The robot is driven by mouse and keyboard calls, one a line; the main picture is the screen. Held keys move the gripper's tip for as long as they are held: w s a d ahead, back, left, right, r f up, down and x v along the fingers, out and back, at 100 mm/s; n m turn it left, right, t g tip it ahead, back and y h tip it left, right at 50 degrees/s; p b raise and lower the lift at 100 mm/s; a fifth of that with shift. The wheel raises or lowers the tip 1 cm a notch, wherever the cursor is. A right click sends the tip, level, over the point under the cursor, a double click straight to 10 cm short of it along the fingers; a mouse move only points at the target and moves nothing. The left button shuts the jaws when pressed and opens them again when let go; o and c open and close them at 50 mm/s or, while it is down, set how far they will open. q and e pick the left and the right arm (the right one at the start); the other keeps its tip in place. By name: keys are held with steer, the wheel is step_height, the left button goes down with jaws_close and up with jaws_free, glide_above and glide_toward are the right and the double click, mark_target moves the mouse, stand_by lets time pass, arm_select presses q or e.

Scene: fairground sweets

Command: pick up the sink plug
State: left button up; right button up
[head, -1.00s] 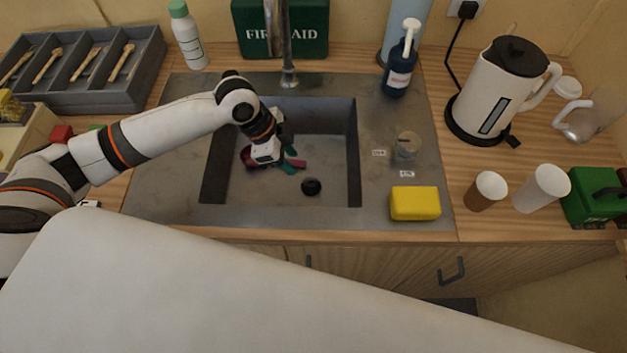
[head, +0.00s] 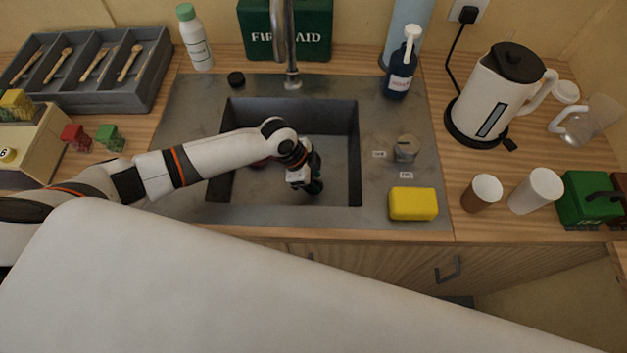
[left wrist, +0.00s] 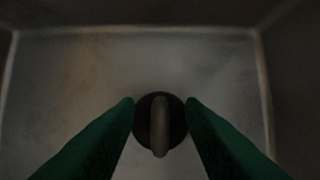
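The sink plug (left wrist: 160,122) is a dark round disc with a paler upright grip on top. In the left wrist view it lies on the sink floor, centred between the two green fingers of my left gripper (left wrist: 160,104). The fingers are apart, one on each side of the plug, and I see no clear grip on it. In the head view my left gripper (head: 314,187) is low inside the grey sink (head: 357,150), near its front wall, and hides the plug. My right gripper is not in view.
A reddish thing (head: 260,162) lies in the sink, partly behind my arm. The faucet (head: 290,45) rises at the back. A black round piece (head: 236,79) sits at the back left rim, and a yellow sponge (head: 413,204) lies on the right rim.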

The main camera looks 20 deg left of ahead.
arm_select(q)
jaws_close()
steer(key=shift+r, duration=0.1)
